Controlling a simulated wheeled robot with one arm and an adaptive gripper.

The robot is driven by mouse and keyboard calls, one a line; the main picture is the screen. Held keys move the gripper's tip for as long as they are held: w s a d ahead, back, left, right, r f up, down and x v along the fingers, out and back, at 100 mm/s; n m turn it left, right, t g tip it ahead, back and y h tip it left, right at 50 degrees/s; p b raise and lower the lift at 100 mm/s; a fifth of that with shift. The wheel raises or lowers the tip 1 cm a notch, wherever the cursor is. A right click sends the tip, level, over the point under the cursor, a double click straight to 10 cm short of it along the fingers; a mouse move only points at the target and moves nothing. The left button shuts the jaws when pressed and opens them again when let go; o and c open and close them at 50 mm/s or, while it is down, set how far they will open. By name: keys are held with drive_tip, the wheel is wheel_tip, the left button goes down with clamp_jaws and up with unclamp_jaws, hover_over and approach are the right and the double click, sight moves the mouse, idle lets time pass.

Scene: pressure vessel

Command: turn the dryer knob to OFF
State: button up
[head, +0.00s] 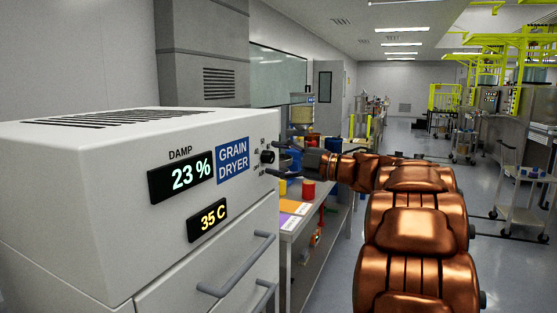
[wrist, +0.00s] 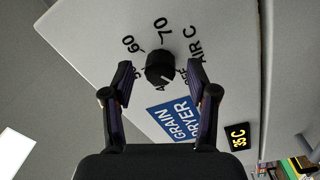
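The white grain dryer (head: 75,170) fills the left of the head view, with a black round knob (head: 267,157) near the right edge of its front. In the wrist view the knob (wrist: 160,68) sits on the panel, ringed by labels reading 60, 70 and AIR C; others are partly hidden by the fingers. A small pale mark shows on its lower part; its exact pointing is unclear. My gripper (wrist: 161,68) is open, one finger either side of the knob, with gaps visible. In the head view my gripper (head: 280,158) reaches the knob from the right.
The dryer shows a DAMP display (head: 181,177) of 23 % and a second display (head: 207,220) of 35 C. A grey handle (head: 238,268) juts out below. A bench (head: 318,222) with a red container (head: 308,190) stands behind my arm.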

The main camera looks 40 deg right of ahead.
drive_tip(key=shift+s, duration=0.1)
drive_tip(key=v, duration=1.2)
idle(0.8)
